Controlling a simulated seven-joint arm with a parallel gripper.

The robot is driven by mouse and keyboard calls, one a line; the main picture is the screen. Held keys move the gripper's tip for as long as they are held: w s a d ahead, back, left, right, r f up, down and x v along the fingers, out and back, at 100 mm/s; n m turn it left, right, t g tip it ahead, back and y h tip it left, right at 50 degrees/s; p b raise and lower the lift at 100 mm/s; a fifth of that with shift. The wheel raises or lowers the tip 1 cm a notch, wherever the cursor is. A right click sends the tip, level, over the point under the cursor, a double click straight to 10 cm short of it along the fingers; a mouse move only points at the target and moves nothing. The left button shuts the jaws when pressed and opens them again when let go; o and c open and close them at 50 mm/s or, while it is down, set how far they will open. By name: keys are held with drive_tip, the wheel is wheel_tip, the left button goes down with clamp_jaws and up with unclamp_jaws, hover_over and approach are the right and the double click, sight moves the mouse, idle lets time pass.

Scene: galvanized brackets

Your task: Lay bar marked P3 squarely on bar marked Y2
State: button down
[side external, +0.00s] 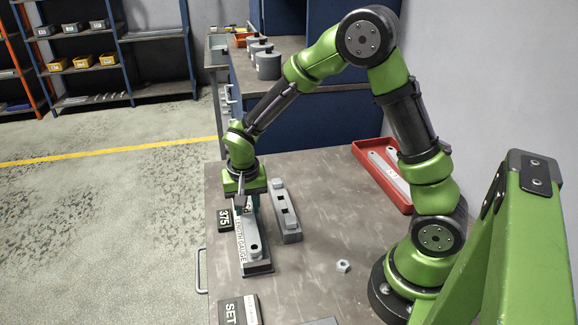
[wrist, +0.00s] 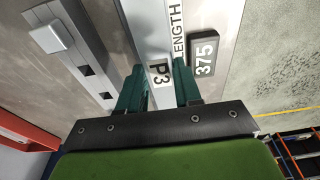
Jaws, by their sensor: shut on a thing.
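The bar marked P3 (wrist: 159,72) is a pale metal bar between my gripper's fingers. In the side view, my gripper (side external: 248,207) is low over the table at the far end of the pale length-gauge piece (side external: 252,240); I cannot tell whether there is a gap under the bar. No Y2 mark is readable in either view. A grey bar with dark square holes and a raised block (side external: 286,212) lies just to the right.
A dark 375 plate (side external: 224,219) lies left of the gauge, and a SET plate (side external: 240,311) lies in front. A hex nut (side external: 343,266) lies on the table (side external: 310,245). A red tray (side external: 359,150) with pale bars stands at the back right, near my arm.

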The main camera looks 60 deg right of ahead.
drive_tip(key=shift+f, duration=0.5)
idle(0.6)
drive_tip(key=c, duration=0.7)
unclamp_jaws()
drive_tip(key=shift+r, duration=3.05)
drive_tip(key=shift+s+a+f+n, duration=0.1)
drive_tip(key=shift+s+f+n, duration=0.15)
drive_tip(key=shift+n, duration=0.15)
drive_tip(key=s+a+r+n+t+y, duration=0.2)
drive_tip(key=s+r+t, duration=0.4)
drive_tip(key=s+r, duration=0.9)
drive_tip(key=shift+s+a+r+n+y, duration=0.2)
drive_tip(key=shift+s+r+n+y, duration=0.15)
drive_tip(key=shift+s+n+y, duration=0.55)
